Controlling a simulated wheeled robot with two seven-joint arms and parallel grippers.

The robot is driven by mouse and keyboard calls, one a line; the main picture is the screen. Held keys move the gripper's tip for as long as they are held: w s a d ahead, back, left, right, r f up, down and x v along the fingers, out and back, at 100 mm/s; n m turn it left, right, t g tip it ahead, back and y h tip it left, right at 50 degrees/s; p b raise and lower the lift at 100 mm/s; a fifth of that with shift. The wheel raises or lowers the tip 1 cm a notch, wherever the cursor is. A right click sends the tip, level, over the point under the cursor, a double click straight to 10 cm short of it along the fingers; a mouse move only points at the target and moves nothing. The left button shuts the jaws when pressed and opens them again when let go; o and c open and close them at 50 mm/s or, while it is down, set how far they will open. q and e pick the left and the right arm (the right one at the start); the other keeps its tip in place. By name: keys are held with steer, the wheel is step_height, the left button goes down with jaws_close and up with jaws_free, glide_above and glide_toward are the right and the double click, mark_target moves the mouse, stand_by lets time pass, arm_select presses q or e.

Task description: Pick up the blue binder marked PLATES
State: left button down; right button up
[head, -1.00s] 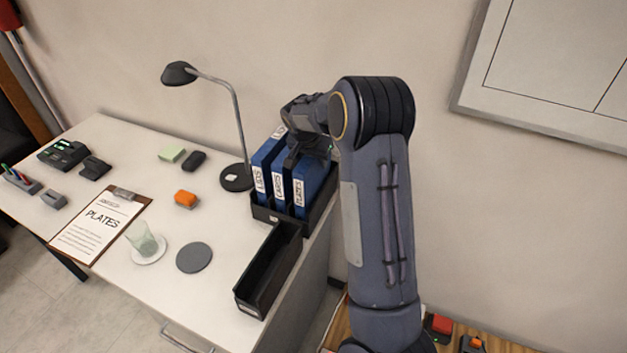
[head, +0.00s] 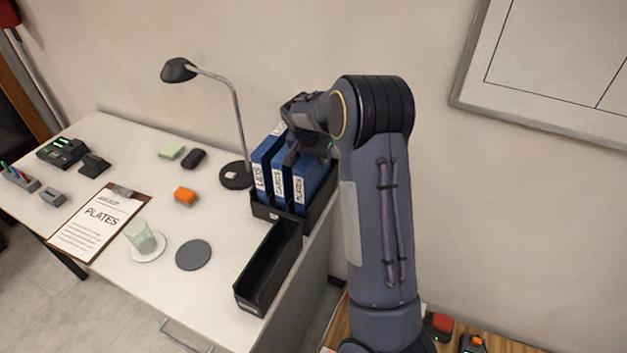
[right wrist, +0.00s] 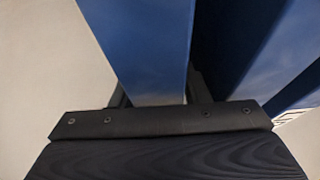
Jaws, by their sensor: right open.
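The blue binder marked PLATES (head: 306,187) stands upright in a black holder (head: 278,213) at the desk's right end. It is the rightmost of three blue binders. My right gripper (head: 304,157) is at the top of the binders, over the PLATES one, and hides part of its top. In the right wrist view a blue binder (right wrist: 145,45) rises between the open fingers, one on each side of its edge; its label is not visible there. My left gripper is not in view.
Two other blue binders (head: 262,178) stand just left, close together. An empty black tray (head: 262,285) lies in front of the holder. A desk lamp (head: 238,110) stands left of the binders. A clipboard (head: 97,225) and glass (head: 143,236) are farther left.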

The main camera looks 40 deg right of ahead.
jaws_close()
steer(key=shift+r, duration=0.1)
stand_by(0.4)
